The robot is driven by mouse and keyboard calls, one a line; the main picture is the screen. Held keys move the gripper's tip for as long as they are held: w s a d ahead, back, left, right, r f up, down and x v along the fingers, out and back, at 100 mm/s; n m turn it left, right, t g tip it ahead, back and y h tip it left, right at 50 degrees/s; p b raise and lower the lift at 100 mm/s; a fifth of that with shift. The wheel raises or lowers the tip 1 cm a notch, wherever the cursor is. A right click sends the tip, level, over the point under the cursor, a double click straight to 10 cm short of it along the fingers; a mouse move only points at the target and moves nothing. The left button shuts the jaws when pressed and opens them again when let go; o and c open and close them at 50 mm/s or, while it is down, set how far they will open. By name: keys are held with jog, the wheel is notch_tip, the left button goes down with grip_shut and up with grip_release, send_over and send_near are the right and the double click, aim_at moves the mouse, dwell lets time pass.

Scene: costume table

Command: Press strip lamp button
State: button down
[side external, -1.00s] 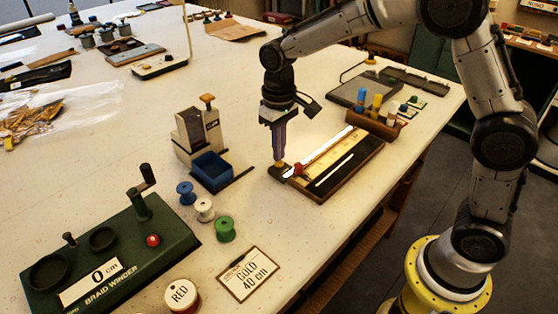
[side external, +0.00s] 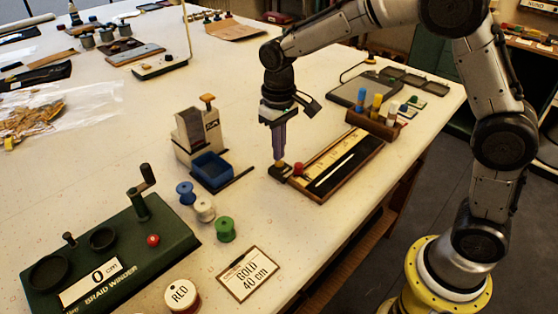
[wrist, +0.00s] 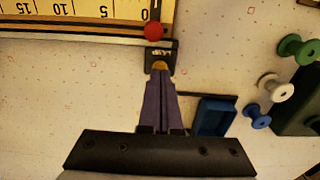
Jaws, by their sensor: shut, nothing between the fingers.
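The strip lamp button is a yellow-orange cap (side external: 280,164) on a small black base at the near left end of the ruler board (side external: 340,165). My gripper (side external: 279,157) is shut and empty, pointing down with its tips at the button. In the wrist view the tips (wrist: 160,75) partly cover the yellow cap (wrist: 160,65), and the black base (wrist: 160,52) shows around it. I cannot tell how far the cap is pressed. The lamp strip along the board is unlit. A red knob (side external: 298,169) sits beside the button on the board.
A blue bin (side external: 211,169) with a dispenser stands left of my gripper. Blue, white and green spools (side external: 225,229) lie nearer. A green braid winder (side external: 110,250) fills the front left.

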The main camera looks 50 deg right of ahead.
jog(key=shift+r, duration=2.8)
jog(key=shift+r, duration=0.1)
jog(key=s+d+r+t, duration=0.4)
jog(key=s+r, duration=0.7)
jog(key=s, duration=0.1)
jog(key=s+d+f+t, duration=0.1)
jog(key=s+d+f, duration=0.1)
jog(key=s+f, duration=0.5)
jog(key=s, duration=0.6)
jog(key=shift+s+t, duration=0.25)
jog(key=shift+t, duration=0.05)
jog(key=shift+f, duration=0.1)
